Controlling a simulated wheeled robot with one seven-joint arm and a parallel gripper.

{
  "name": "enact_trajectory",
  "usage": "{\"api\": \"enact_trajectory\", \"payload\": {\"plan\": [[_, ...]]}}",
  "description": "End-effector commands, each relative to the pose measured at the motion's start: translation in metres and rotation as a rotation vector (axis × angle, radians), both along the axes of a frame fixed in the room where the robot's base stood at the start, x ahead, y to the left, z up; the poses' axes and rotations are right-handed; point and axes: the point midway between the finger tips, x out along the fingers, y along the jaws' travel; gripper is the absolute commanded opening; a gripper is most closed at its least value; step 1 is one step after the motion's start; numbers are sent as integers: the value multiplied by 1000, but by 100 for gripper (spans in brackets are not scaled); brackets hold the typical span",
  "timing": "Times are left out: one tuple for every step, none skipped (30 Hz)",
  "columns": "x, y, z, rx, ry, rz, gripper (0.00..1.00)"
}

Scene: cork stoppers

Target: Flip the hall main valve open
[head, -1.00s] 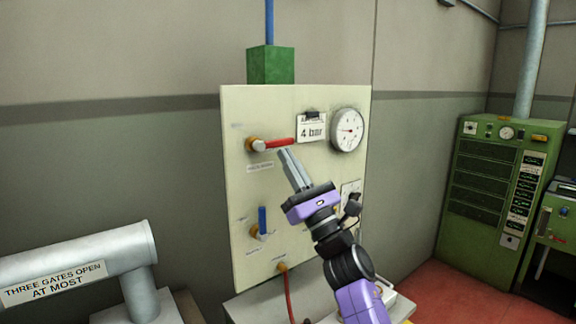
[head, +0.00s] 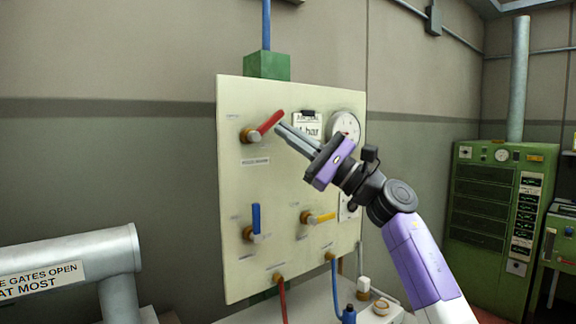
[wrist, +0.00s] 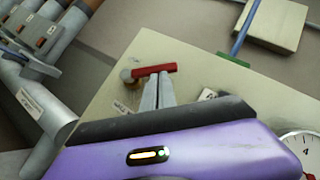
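The red-handled valve (head: 270,122) sits at the upper left of the cream panel (head: 290,190). Its lever slants up and to the right from a brass body. A small label below it is too blurred to read surely. In the wrist view the red lever (wrist: 154,70) lies just beyond my fingertips. My gripper (head: 280,128) has its fingers together, with nothing seen between them. The tips are just below the lever's outer half, touching or nearly so. The fingers also show close together in the wrist view (wrist: 157,80).
A blue-handled valve (head: 256,218) points up and a yellow-handled valve (head: 320,217) points right, lower on the panel. A gauge (head: 344,124) and a hanging pressure card (head: 306,120) sit right of the red valve, partly behind my gripper.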

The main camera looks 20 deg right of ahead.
Motion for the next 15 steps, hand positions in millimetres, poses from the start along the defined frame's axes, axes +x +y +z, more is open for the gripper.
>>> {"api": "enact_trajectory", "payload": {"plan": [[0, 0, -1, -50, -16, -2, 0], [0, 0, 1, -76, -25, -2, 0], [0, 1, 5, -113, -37, -2, 0], [0, 2, 7, -140, -45, -1, 0], [0, 2, 10, -166, -54, -1, 0], [0, 3, 13, -203, -66, -2, 0], [0, 3, 15, -229, -73, -1, 0], [-1, 4, 18, -257, -82, -1, 0], [-1, 6, 21, -293, -94, 0, 0], [-1, 6, 23, -319, -103, -1, 0], [-2, 7, 26, -347, -111, 0, 0], [-2, 8, 28, -382, -122, -1, 0], [-2, 9, 31, -410, -132, 0, 0], [-2, 9, 33, -436, -139, -1, 0], [-3, 11, 35, -471, -150, 1, 0]]}}
